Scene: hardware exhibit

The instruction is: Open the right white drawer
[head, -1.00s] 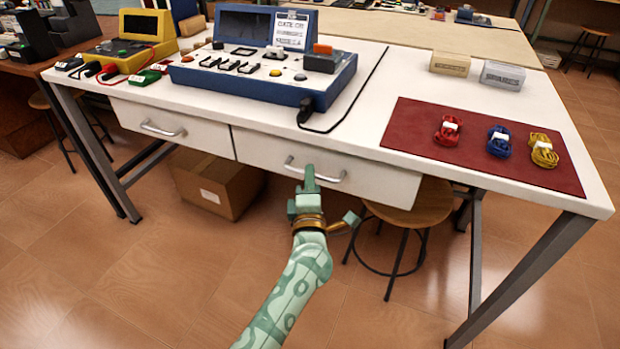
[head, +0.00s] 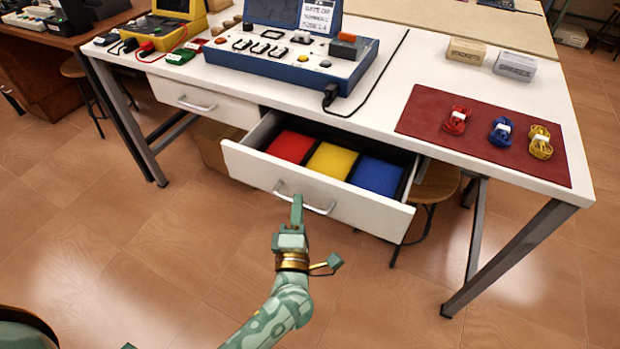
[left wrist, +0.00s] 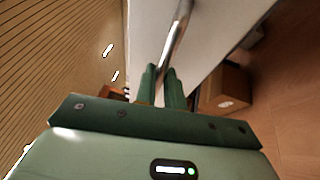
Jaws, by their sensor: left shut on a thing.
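The right white drawer (head: 250,172) stands pulled out from under the white table (head: 410,75). Inside it show a red (head: 290,146), a yellow (head: 331,160) and a blue (head: 375,176) section. My left gripper (head: 297,205) is at the drawer's metal handle (head: 320,210), shut on it near its middle. In the left wrist view the two green fingers (left wrist: 165,85) close around the handle bar (left wrist: 178,38) in front of the white drawer front. The left white drawer (head: 205,103) is shut. My right gripper is not in view.
A blue console (head: 290,60) with a black cable stands on the table above the drawers. A red mat (head: 470,140) holds red, blue and yellow cable bundles. A stool (head: 436,183) and a cardboard box (left wrist: 228,88) are below the table. The floor in front is clear.

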